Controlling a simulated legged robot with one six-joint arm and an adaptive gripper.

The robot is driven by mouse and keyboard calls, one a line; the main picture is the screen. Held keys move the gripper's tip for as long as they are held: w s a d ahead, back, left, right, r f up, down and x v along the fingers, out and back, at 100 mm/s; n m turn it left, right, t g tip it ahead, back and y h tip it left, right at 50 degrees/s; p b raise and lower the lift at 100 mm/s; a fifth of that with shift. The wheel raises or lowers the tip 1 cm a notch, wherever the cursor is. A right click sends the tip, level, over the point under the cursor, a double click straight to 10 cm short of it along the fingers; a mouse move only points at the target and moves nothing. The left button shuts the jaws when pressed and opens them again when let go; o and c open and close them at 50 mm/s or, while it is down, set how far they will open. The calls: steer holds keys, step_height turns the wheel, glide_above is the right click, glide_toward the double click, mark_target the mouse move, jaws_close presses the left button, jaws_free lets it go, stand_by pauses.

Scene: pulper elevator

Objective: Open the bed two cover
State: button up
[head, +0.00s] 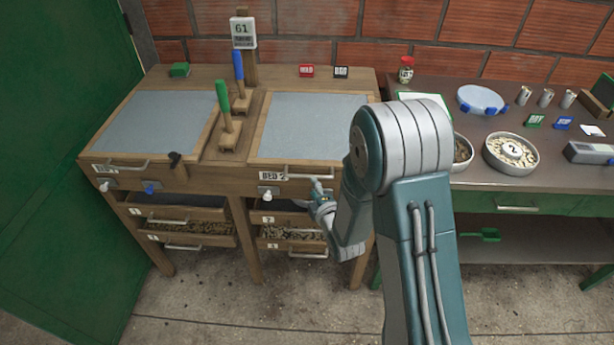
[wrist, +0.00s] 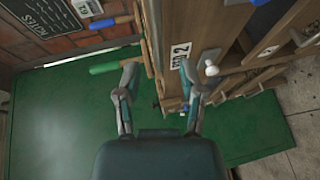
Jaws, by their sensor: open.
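The bed two cover (head: 312,125) is a grey panel in a wooden frame, lying flat and closed on the right half of the wooden bench. Its pale bar handle (head: 300,176) runs along the front edge beside the "BED 2" label (head: 273,176). The label also shows turned sideways in the wrist view (wrist: 181,56). My gripper (head: 320,188) is at the bench front, near the handle's right end. In the wrist view my gripper (wrist: 158,70) is open, with the bench's wooden edge between its fingers. I cannot tell whether it touches the handle.
A blue-handled tool (head: 238,70) and a green-handled tool (head: 222,97) stand upright left of the cover. A white knob (head: 267,193) and open drawers (head: 292,234) lie below. A side table (head: 470,183) with bowls stands right. A green door (head: 60,170) is left.

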mark_target(307, 177)
steer(key=x, duration=0.6)
steer(key=shift+w, duration=0.1)
jaws_close()
